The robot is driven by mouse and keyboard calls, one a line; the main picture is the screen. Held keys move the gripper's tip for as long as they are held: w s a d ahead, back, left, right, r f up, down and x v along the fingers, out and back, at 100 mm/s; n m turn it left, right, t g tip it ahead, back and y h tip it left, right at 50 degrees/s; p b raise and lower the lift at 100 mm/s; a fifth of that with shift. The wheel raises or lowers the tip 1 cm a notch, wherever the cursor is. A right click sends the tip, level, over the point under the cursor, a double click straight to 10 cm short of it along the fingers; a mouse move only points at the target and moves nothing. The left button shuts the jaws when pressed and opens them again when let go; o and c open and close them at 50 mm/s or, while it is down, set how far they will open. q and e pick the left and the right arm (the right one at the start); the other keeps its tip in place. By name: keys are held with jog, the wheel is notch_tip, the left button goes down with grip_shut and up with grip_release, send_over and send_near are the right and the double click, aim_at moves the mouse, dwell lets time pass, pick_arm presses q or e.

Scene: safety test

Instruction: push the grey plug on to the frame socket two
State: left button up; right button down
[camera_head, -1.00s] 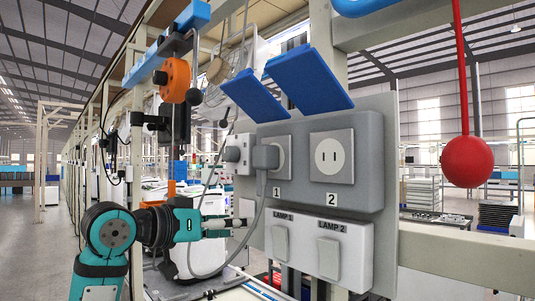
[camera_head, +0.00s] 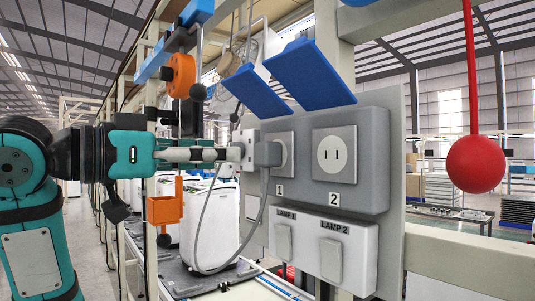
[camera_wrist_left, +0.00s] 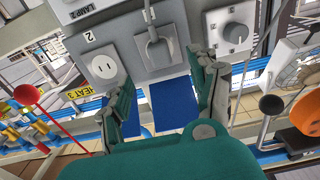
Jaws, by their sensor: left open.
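The grey plug (camera_head: 268,153) sits in socket one on the grey socket panel, and its grey cable (camera_head: 212,215) loops down to the left. It also shows in the left wrist view (camera_wrist_left: 157,50). Socket two (camera_head: 334,155), marked 2, is empty to its right, with two slots; it also shows in the wrist view (camera_wrist_left: 104,66). My left gripper (camera_head: 236,154) is level with the plug, just left of it. In the wrist view its fingers (camera_wrist_left: 166,82) are apart, with the plug beyond the gap. Touching the plug cannot be told. My right gripper is not in view.
Two raised blue covers (camera_head: 310,75) stand above the sockets. A switch box (camera_head: 322,245) labelled Lamp 1 and Lamp 2 lies below. A red ball (camera_head: 475,165) hangs at right. An orange pulley (camera_head: 180,75) and orange holder (camera_head: 165,205) are near my left arm.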

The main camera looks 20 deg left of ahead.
aim_at(259, 155)
pick_arm(q)
jog(key=shift+p+x, duration=1)
jog(key=shift+x, duration=3.5)
grip_shut()
jog(key=shift+s+a, duration=0.1)
jog(key=shift+s, duration=0.1)
jog(key=shift+v, duration=1.2)
